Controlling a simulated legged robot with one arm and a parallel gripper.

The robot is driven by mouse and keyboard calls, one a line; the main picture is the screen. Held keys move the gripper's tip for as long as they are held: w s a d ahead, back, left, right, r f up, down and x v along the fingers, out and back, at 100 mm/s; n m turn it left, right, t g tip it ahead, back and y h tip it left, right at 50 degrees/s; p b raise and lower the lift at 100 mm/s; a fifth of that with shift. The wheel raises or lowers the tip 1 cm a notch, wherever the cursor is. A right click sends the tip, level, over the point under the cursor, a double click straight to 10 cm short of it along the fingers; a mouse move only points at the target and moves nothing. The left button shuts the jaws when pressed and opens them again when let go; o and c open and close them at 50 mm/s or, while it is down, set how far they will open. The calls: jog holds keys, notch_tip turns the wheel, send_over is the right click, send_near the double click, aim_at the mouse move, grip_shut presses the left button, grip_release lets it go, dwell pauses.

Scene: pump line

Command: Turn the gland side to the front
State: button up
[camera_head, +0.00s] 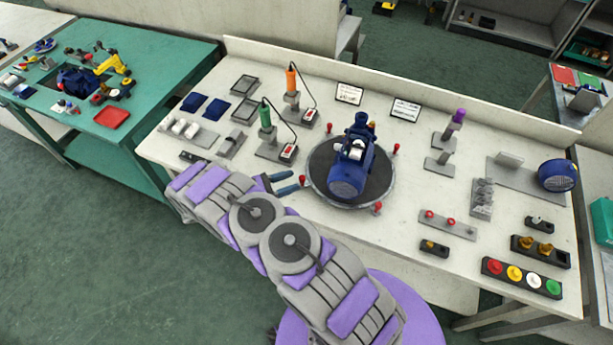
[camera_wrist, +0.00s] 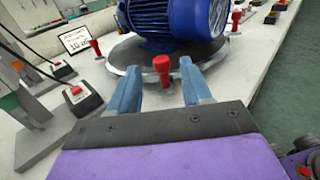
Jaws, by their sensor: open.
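A blue pump motor (camera_head: 350,168) stands on a dark round turntable (camera_head: 322,160) with a light rim, in the middle of the white bench. Several red-topped pegs stand around the turntable's rim. My gripper (camera_head: 289,183) is at the turntable's left front edge. In the wrist view my gripper (camera_wrist: 156,92) is open, its two blue fingers on either side of a red-knobbed peg (camera_wrist: 162,66) at the rim. I cannot tell whether they touch it. The motor's finned body (camera_wrist: 165,20) shows just beyond. The gland is not clearly made out.
Two tool stands, with an orange driver (camera_head: 291,78) and a green driver (camera_head: 265,116), are left of the turntable. A purple-topped stand (camera_head: 457,117) is to the right. A button strip (camera_head: 521,277) lies at the right front. The bench just right of the turntable is fairly clear.

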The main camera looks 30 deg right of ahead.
aim_at(307, 183)
jog(key=d, duration=0.4)
jog(key=s+d, duration=0.1)
jog(key=d, duration=0.1)
jog(key=shift+d+b, duration=0.35)
jog(key=shift+c, duration=0.3)
grip_shut()
